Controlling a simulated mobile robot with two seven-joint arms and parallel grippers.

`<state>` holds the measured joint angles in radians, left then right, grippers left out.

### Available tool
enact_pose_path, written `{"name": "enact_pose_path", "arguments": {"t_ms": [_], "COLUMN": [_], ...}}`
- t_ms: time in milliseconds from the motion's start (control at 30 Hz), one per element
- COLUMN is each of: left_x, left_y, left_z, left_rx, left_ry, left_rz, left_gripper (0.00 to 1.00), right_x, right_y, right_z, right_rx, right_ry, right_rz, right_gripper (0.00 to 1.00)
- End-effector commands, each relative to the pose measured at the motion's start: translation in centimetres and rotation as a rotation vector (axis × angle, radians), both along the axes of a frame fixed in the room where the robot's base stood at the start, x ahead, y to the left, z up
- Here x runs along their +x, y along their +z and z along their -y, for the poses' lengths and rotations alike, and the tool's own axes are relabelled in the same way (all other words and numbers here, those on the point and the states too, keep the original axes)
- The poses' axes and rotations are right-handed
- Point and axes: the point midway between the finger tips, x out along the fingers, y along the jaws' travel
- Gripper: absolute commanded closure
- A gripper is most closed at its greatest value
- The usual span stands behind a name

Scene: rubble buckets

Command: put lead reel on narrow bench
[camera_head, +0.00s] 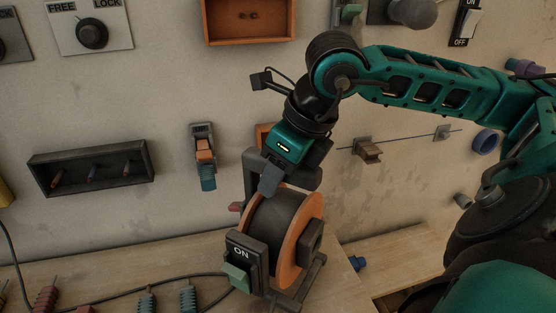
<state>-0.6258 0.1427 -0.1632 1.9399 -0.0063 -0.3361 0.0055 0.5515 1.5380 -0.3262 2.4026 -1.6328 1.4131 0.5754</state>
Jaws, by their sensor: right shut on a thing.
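The lead reel (274,225), a dark drum with orange side discs in a dark grey frame, is in the lower middle of the head view. It is over the right end of a wooden bench (190,258); I cannot tell whether its foot rests on the top. My right gripper (272,180) reaches down from above and is shut on the reel's upper part; the fingertips are partly hidden. A second wooden surface (395,263) lies to the right, across a gap. I cannot tell which one is the narrow bench. My left gripper is out of view.
Insulator-like posts (188,298) and a black cable line the left bench's front. A small blue item (357,262) lies right of the reel.

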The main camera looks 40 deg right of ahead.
Motion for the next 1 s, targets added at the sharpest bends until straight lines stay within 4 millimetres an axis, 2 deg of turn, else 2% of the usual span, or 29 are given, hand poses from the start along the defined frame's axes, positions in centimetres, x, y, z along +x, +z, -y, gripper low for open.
{"name": "enact_pose_path", "arguments": {"t_ms": [133, 600, 633, 867, 1000], "left_x": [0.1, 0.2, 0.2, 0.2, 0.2], "left_y": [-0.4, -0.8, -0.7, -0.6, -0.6], "left_z": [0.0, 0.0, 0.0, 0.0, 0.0], "left_rx": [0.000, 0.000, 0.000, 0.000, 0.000], "left_ry": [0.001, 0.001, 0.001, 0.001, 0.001], "left_rz": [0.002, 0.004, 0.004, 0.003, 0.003], "left_gripper": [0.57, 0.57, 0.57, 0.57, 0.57], "right_x": [0.1, 0.1, 0.0, 0.0, 0.0], "right_y": [-1.3, -1.8, -1.9, -1.9, -1.9], "right_z": [0.0, 0.0, 0.0, 0.0, 0.0], "right_rx": [-0.001, 0.001, 0.001, 0.000, 0.000], "right_ry": [0.000, -0.001, 0.000, 0.000, 0.000], "right_rz": [0.008, 0.010, 0.002, 0.001, 0.001], "right_gripper": [1.00, 1.00, 0.59, 0.37, 0.36]}}
